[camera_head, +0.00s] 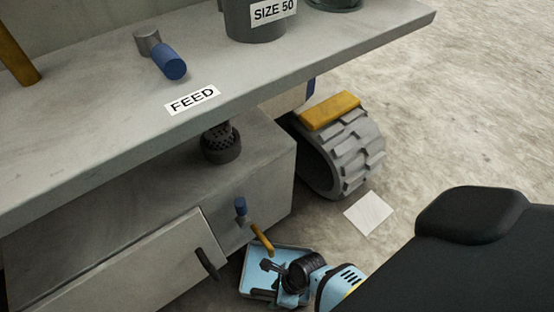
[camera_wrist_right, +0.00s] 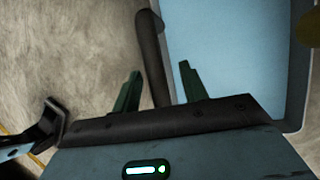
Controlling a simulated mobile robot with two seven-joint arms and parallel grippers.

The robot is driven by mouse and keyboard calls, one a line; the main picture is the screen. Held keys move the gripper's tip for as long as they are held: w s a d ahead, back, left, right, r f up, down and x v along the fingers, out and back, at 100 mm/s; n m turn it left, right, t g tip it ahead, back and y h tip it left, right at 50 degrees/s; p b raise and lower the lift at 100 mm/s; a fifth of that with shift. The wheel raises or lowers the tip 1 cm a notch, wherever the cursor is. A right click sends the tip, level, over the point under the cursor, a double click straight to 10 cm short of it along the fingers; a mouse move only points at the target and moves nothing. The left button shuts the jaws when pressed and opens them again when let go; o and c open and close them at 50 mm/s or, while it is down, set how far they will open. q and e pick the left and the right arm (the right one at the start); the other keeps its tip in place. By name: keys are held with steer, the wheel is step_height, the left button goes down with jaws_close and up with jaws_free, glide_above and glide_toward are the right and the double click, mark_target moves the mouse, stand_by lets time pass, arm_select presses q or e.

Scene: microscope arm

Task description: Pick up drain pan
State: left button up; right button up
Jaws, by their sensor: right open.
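The drain pan (camera_head: 251,278) lies on the floor below the front of the cabinet, a shallow pan with a light blue inside and a grey rim. In the right wrist view its blue inside (camera_wrist_right: 235,50) fills the upper right. A dark bar-like handle (camera_wrist_right: 150,50) runs along its side. My right gripper (camera_head: 270,265) is over the pan in the head view. In the wrist view its open fingers (camera_wrist_right: 160,75) stand on either side of the handle, apart from each other. My wrist hides part of the pan. My left gripper is not in view.
A ridged wheel (camera_head: 345,155) and a white sheet (camera_head: 369,213) are to the right. Bare floor extends beyond.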

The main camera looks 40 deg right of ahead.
jaws_close()
stand_by(0.3)
steer(key=shift+w, duration=0.1)
stand_by(1.0)
